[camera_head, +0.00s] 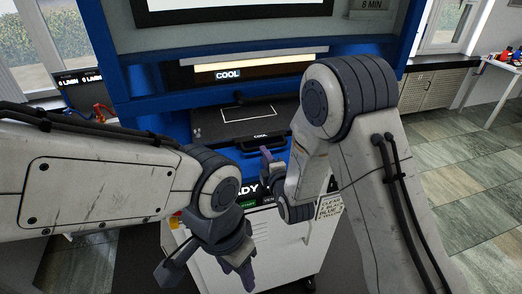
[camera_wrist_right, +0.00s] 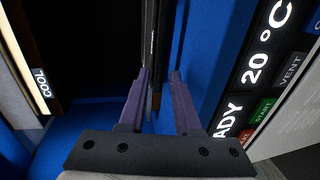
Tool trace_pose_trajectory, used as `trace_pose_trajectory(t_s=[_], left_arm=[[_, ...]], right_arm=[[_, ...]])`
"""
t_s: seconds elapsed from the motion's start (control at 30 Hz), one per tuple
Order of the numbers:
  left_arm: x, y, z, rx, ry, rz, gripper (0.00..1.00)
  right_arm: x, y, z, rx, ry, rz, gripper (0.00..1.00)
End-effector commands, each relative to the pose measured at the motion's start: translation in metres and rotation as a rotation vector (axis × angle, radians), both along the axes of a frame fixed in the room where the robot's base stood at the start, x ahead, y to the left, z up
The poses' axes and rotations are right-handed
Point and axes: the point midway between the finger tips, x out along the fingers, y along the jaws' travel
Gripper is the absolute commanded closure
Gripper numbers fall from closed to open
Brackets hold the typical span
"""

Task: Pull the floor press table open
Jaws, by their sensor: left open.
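The floor press table is a black sliding plate (camera_head: 218,124) with a white outline, in the blue press's lower opening in the head view. A dark handle (camera_head: 252,147) with a COOL label above it is at its front. My right gripper (camera_head: 268,158) is at the right part of this handle. In the right wrist view, its purple fingers (camera_wrist_right: 160,78) stand apart on either side of a dark upright bar (camera_wrist_right: 156,45); blue shows in the gap, and firm contact cannot be seen. My left gripper (camera_head: 238,268) is open and empty, low in front of the white cabinet.
The blue press frame (camera_head: 115,75) surrounds the opening. A control panel (camera_wrist_right: 262,75) with START and VENT buttons is close beside the right gripper. A white cabinet (camera_head: 288,245) stands below. Tiled floor is free at the right.

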Motion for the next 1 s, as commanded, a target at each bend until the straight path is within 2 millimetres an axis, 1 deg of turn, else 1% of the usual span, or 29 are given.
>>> trace_pose_trajectory(t_s=[0.03, 0.1, 0.23, 0.4, 0.63, 0.67, 0.7, 0.73, 1.0], left_arm=[[0.000, 0.000, 0.008, 0.000, 0.000, -0.001, 0.50], [0.000, 0.000, 0.012, 0.000, 0.000, -0.002, 0.50], [0.000, 0.000, 0.017, 0.001, 0.001, -0.003, 0.50], [0.000, 0.000, 0.018, 0.001, 0.001, -0.003, 0.50], [0.000, 0.000, 0.017, 0.001, 0.001, -0.003, 0.50], [0.000, 0.000, 0.017, 0.001, 0.001, -0.003, 0.50], [0.000, 0.000, 0.017, 0.001, 0.001, -0.003, 0.50], [0.000, 0.000, 0.017, 0.001, 0.001, -0.003, 0.50], [0.000, 0.000, 0.017, 0.001, 0.001, -0.003, 0.50]], right_arm=[[0.008, 0.002, 0.001, -0.001, 0.002, -0.001, 0.68], [0.018, 0.005, -0.001, -0.001, 0.002, -0.001, 0.68], [0.030, 0.010, -0.005, 0.000, 0.002, 0.000, 0.68], [0.036, 0.012, -0.008, 0.000, 0.002, 0.000, 0.68], [0.036, 0.012, -0.008, 0.000, 0.002, 0.000, 0.68], [0.036, 0.012, -0.008, 0.000, 0.002, 0.000, 0.79], [0.036, 0.012, -0.008, 0.000, 0.002, 0.000, 0.95], [0.036, 0.012, -0.008, 0.000, 0.002, 0.000, 1.00], [0.036, 0.012, -0.008, 0.000, 0.002, 0.000, 1.00]])
